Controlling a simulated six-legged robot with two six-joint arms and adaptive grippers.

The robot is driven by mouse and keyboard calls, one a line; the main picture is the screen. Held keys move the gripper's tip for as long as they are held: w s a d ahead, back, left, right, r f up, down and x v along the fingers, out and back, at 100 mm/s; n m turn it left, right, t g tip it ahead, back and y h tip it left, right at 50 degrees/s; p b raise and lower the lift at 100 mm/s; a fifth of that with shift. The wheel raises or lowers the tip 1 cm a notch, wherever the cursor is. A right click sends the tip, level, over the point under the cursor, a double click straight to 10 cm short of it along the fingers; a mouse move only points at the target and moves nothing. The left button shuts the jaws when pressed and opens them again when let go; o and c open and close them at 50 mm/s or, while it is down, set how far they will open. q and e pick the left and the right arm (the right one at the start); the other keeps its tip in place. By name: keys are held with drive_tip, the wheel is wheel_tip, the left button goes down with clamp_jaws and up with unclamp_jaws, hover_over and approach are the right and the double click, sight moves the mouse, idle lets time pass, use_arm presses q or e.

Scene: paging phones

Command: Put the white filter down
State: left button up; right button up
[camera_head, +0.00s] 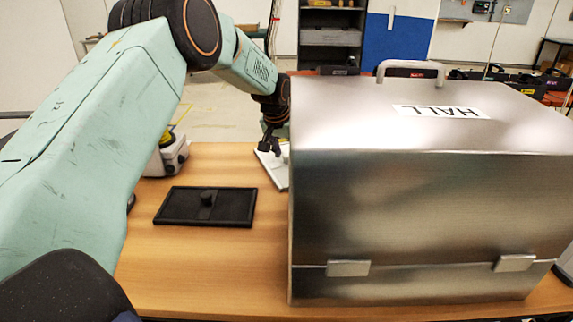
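The white filter (279,174) is a flat pale panel at the middle of the head view, just left of the metal case. Its right part is hidden behind the case, and its visible left edge runs at a slant. My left gripper (270,147) points down at its far end, with dark fingertips at or just over the panel's top face. The fingers are small and partly hidden by the case, so their grip on the panel is unclear. I cannot tell whether the panel touches the table. My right gripper is not in view.
A large metal case (430,215) labelled HALL fills the right of the wooden table (215,270). A black panel with a knob (180,207) lies left of centre. A white device (168,157) stands behind it, partly hidden by my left arm. The front-left table is clear.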

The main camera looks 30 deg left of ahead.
use_arm(q)
clamp_jaws()
